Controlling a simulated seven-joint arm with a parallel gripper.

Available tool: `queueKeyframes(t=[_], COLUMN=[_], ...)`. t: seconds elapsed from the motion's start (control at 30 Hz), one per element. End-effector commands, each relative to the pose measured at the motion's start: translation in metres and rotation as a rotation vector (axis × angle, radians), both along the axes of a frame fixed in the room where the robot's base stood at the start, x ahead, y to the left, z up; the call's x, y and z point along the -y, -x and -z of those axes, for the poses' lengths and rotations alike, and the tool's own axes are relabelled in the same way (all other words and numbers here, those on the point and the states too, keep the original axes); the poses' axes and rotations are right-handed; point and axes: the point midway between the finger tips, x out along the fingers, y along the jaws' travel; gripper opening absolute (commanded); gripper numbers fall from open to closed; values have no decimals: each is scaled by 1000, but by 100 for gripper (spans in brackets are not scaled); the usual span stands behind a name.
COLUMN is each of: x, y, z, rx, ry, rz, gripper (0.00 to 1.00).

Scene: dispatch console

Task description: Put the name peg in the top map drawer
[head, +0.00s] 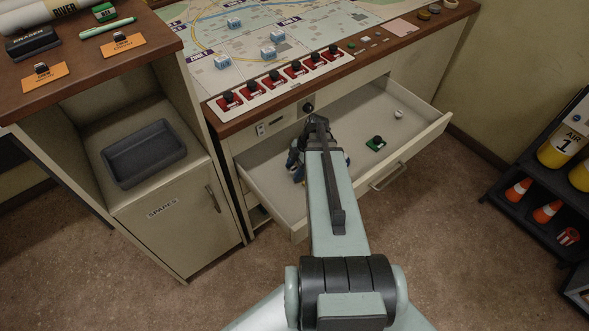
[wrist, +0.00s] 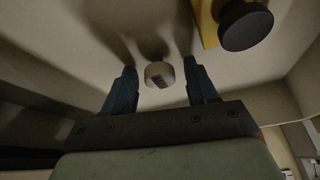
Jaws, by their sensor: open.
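The top map drawer (head: 342,122) is pulled open below the map desk. Inside it lie a small green block with a black knob (head: 376,142) and a small white round piece (head: 398,113). I cannot tell which piece is the name peg. My gripper (head: 297,165) is low inside the drawer at its left, partly hidden by my arm. In the wrist view my gripper (wrist: 160,80) is open, with a pale round piece (wrist: 159,74) between and just beyond the fingertips. A yellow piece with a black knob (wrist: 246,25) is to the right of the fingers.
Red switches (head: 285,82) line the desk's front edge, with blue cubes (head: 268,52) on the map behind. At left, a counter holds orange cards (head: 44,78) and an eraser (head: 33,42). A grey tray (head: 143,153) sits in the open shelf below. A rack of cones (head: 547,211) stands at right.

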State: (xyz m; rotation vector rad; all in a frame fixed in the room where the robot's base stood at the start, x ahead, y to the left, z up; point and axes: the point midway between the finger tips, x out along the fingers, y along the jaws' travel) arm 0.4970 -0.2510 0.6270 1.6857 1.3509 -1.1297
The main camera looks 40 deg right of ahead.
Motion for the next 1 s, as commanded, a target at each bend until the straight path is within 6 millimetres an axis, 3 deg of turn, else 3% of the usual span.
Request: queueKeyframes(t=[0.7, 1.0], x=[36, 44], y=[7, 9], z=[-87, -107], rx=[1, 1], ry=[2, 1], rz=[1, 0], gripper=[58, 58])
